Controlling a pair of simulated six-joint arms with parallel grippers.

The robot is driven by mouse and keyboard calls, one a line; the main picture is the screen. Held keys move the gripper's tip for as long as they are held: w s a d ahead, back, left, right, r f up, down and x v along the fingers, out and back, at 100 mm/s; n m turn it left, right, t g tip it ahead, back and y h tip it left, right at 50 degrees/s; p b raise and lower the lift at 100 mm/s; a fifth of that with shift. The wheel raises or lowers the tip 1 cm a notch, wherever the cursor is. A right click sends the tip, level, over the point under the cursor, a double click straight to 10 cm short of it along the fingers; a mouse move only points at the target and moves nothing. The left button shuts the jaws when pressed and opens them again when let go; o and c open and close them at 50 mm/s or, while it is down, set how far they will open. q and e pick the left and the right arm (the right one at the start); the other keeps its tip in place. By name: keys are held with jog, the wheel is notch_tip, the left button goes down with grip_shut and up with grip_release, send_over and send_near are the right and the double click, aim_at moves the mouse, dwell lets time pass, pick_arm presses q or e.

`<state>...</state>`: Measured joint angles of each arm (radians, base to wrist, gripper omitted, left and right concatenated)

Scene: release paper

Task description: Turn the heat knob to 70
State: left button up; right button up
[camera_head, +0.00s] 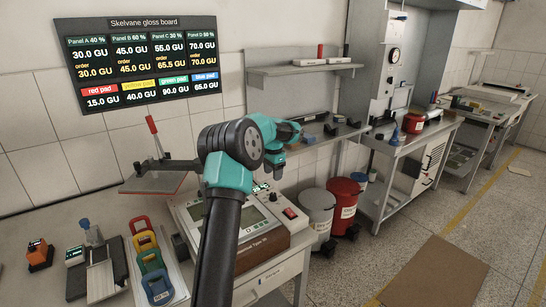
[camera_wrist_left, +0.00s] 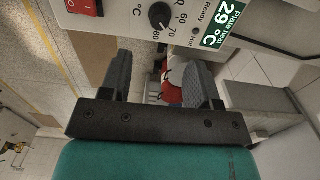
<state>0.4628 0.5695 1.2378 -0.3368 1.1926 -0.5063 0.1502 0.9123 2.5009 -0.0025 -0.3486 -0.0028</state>
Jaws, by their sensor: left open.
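The black heat knob (camera_wrist_left: 160,15) shows at the top of the left wrist view, on the pale front panel of a device. Printed marks 60, 70 and 80 stand beside it; where its pointer sits is not clear. The green display (camera_wrist_left: 228,22) next to it reads "Plate heat 29 °C". My left gripper (camera_wrist_left: 159,62) is open and empty, its fingers pointing up toward the panel, with the knob beyond and between the fingertips, apart from them. In the head view the left gripper (camera_head: 276,170) is over the device (camera_head: 242,240), partly covering its panel. My right gripper is not in view.
A red switch (camera_wrist_left: 85,7) sits beside the knob. A press with a red lever (camera_head: 153,127) stands behind the device. Coloured pads (camera_head: 150,265) lie at left on the bench. A grey bin (camera_head: 318,212) and a red bin (camera_head: 343,198) stand at right. A board (camera_head: 142,58) hangs above.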

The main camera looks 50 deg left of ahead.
pick_arm(q)
notch_tip(320, 180, up, 7)
jog(key=shift+r, duration=0.2)
dwell(0.5)
